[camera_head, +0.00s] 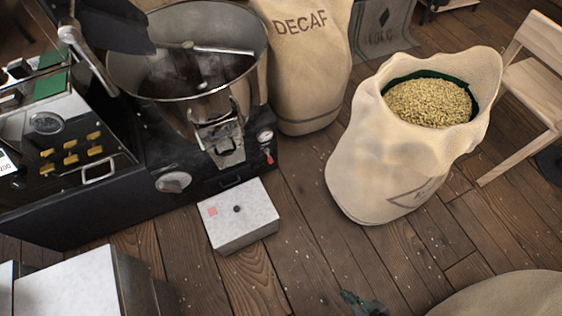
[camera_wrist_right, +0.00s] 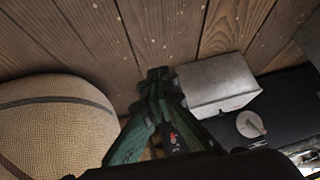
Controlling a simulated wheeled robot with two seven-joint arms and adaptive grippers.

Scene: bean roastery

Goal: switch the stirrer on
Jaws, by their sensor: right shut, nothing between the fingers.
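The stirrer (camera_head: 200,50) is a metal arm across the round steel cooling tray (camera_head: 262,40) of the black roaster. A round silver dial (camera_head: 173,182) is on the roaster's front. My right gripper (camera_head: 358,299), dark green, is at the bottom edge, right of and nearer than the box, apart from it. In the wrist view its fingers (camera_wrist_right: 158,75) are shut and empty beside the box (camera_wrist_right: 215,82). My left gripper is not seen.
An open sack of pale beans (camera_head: 370,165) stands at the right, a DECAF sack (camera_head: 305,85) behind. A wooden chair (camera_head: 530,120) is far right. Another sack (camera_head: 510,297) is bottom right, a pale cabinet (camera_head: 75,285) bottom left. Wooden floor between is clear.

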